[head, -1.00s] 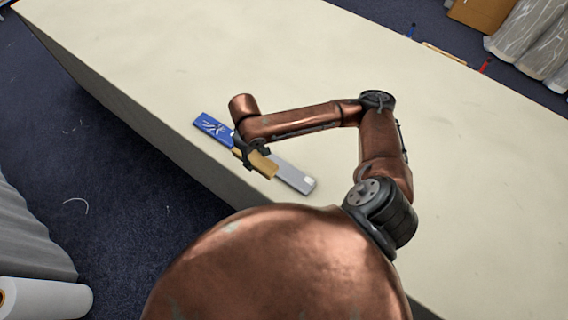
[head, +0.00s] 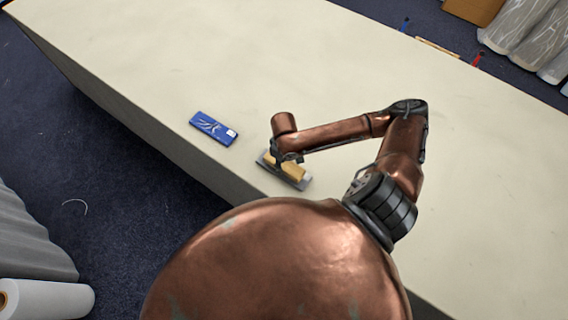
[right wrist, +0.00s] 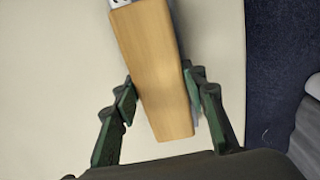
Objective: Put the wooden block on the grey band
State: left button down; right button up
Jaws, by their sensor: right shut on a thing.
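The wooden block (head: 297,171) is held in my right gripper (head: 284,161), over the grey band (head: 292,182) near the table's front edge. The block lies roughly along the band, whose grey edges show around it. I cannot tell whether the block touches the band or hangs just above it. In the right wrist view the block (right wrist: 155,70) sits between the two fingers of my right gripper (right wrist: 160,103). Slivers of grey show beyond its right side there. My left gripper is not in view.
A blue card (head: 213,128) with a white mark lies left of the band, apart from it. Small red and blue items lie at the far edge.

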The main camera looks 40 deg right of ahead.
jog(key=shift+w+f, duration=0.1)
jog(key=shift+f, duration=0.2)
jog(key=shift+f, duration=0.15)
jog(key=o, duration=1.4)
notch_tip(320, 180, up, 12)
jog(key=shift+r, duration=0.15)
